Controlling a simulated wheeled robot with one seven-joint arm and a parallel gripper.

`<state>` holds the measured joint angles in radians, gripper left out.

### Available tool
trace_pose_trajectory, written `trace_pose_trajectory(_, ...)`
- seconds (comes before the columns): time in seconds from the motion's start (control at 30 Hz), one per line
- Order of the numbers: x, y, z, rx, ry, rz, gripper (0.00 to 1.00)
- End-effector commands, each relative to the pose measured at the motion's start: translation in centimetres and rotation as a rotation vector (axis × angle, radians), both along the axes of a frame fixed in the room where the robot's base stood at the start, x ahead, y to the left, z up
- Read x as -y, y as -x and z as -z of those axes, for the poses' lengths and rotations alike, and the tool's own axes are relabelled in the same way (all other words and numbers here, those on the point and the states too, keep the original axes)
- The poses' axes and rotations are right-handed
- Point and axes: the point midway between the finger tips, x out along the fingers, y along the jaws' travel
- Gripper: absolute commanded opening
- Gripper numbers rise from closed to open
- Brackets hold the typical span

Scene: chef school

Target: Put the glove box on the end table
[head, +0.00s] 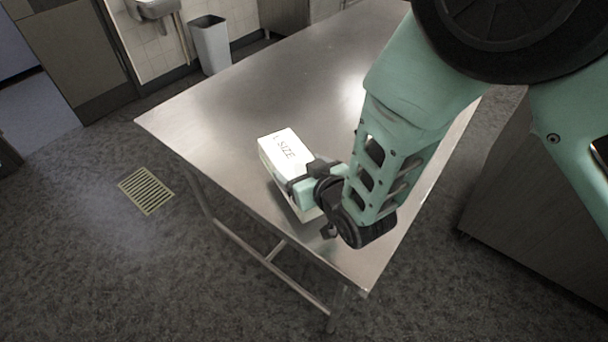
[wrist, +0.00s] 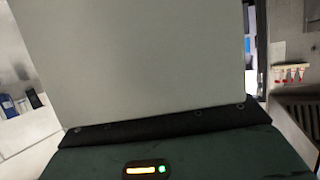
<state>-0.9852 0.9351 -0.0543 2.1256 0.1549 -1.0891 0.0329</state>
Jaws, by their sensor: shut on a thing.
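The glove box is a white box (head: 283,150) with "L SIZE" printed on its top. In the head view it is at or just above the near part of a long steel table (head: 250,100); I cannot tell whether it touches the top. My gripper (head: 305,185) is shut on the box at its near right end and hides part of it. In the wrist view the pale face of the box (wrist: 140,60) fills most of the picture, right up against my gripper. I cannot tell whether this steel table is the end table.
The far part of the steel table is bare. A yellowish floor grate (head: 146,190) lies left of the table. A dark cabinet (head: 530,190) stands at the right. Open floor lies at the left.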

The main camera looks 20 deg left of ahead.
Motion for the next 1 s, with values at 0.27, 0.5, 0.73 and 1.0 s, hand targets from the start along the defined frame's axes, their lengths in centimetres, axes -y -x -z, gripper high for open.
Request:
trace_pose_trajectory(0.27,0.0,0.0,2.2,0.000,0.001,0.000,0.47)
trace_pose_trajectory(0.5,0.0,-0.1,4.5,0.002,-0.002,0.000,0.47)
trace_pose_trajectory(0.73,-0.1,-0.1,4.8,0.002,-0.003,0.000,0.47)
trace_pose_trajectory(1.0,0.0,0.0,5.0,0.001,-0.001,0.000,1.00)
